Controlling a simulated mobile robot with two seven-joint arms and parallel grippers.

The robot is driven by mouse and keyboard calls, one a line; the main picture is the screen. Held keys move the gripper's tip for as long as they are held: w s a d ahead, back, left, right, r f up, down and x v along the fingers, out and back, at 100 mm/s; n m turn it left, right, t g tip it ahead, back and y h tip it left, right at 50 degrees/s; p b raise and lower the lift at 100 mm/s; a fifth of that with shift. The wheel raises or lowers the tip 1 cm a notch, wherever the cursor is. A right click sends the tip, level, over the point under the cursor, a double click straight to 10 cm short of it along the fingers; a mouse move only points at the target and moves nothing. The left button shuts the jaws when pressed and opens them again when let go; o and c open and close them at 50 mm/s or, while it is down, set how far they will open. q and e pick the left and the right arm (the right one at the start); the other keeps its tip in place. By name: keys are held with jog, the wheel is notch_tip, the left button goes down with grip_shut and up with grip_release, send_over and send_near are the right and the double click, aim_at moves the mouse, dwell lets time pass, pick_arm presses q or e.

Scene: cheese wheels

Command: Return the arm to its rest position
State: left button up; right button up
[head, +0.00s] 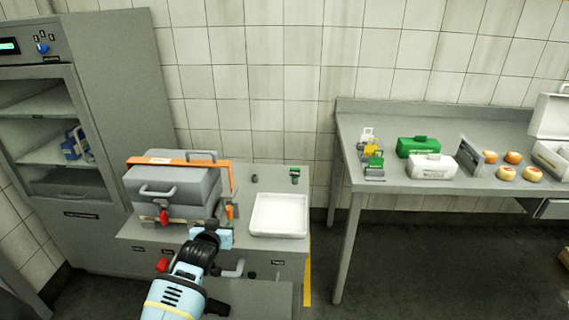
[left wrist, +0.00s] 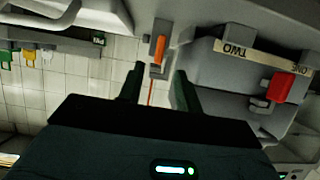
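My left arm (head: 175,293), light blue and black, reaches up from the bottom of the head view to the front of a grey lidded machine. In the left wrist view my left gripper (left wrist: 158,82) has its two dark fingers apart with nothing between them. An orange lever (left wrist: 160,48) on a grey mount lies beyond the gap, apart from the fingers as far as I can tell. In the head view the fingertips are hard to make out. My right gripper is not in view.
The grey machine (head: 172,188) with an orange bar stands on a low counter beside a white tray (head: 279,215). A tall grey cabinet (head: 45,125) stands left. The right table (head: 400,132) carries green and white boxes and several small cheese wheels. Floor between is clear.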

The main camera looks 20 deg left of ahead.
pick_arm(q)
jog(key=s+d+f+m+g+h, duration=0.1)
jog(key=s+d+f+m, duration=0.1)
jog(key=s+d+f, duration=0.5)
jog(key=s+d+f+m+g+h, duration=0.15)
jog(key=s+f, duration=0.35)
jog(key=s, duration=0.6)
jog(key=s+d+f+h, duration=0.1)
jog(key=s+d, duration=0.2)
jog(key=s, duration=0.3)
jog(key=s+d+f+m, duration=0.1)
jog(key=s+d, duration=0.2)
jog(key=s, duration=0.4)
jog(key=s+d+f+g+h, duration=0.1)
jog(key=s+d, duration=0.2)
jog(key=s, duration=0.3)
jog(key=shift+s+h, duration=0.25)
jog(key=shift+h, duration=0.1)
